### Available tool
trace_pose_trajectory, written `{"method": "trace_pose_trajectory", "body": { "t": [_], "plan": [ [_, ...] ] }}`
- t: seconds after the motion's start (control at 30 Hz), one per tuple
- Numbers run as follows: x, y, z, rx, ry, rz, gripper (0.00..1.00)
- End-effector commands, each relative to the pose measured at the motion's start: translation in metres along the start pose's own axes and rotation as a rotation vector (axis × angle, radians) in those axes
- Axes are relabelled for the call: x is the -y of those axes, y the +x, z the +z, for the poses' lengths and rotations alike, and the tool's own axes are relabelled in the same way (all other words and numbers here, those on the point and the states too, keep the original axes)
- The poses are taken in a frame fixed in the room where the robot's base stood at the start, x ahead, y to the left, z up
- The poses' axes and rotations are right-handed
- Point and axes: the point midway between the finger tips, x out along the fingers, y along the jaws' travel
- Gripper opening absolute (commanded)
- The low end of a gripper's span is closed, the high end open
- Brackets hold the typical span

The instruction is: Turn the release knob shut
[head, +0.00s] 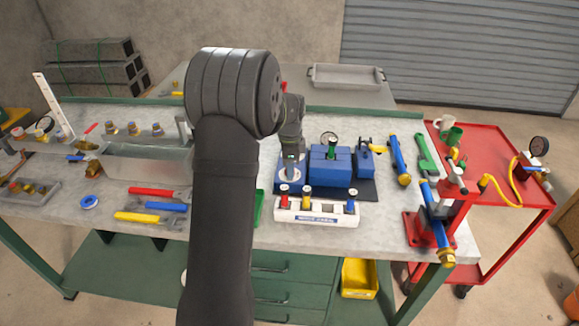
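A blue tank unit (330,166) stands on a dark mat (367,189) on the workbench, right of my arm. A round gauge with green (329,139) rises from its top. A smaller blue block with yellow and dark fittings (365,160) is at its right. The release knob is too small to tell apart from these fittings. My gripper (290,178) points down at the left end of the blue unit, over or beside a pale round part. I cannot tell whether it touches anything. Its fingers are too small and partly covered to read. My arm hides part of the bench.
A white rack with several coloured fittings (316,218) stands in front of the tank. A red vise (432,230) holds a blue cylinder at the right bench edge. A red cart (500,222) is beyond.

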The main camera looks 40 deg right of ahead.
Motion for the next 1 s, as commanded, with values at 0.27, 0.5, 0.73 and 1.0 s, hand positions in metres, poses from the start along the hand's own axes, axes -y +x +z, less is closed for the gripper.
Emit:
{"method": "trace_pose_trajectory", "body": {
  "t": [0.27,0.5,0.73,1.0],
  "plan": [
    [0.000,0.000,0.000,0.000,0.000,0.001,0.50],
    [0.000,-0.010,0.000,0.000,-0.001,0.000,0.50],
    [0.000,-0.059,0.000,-0.001,-0.001,-0.004,0.50],
    [0.000,-0.125,0.000,-0.001,0.000,-0.003,0.50]
  ]
}}
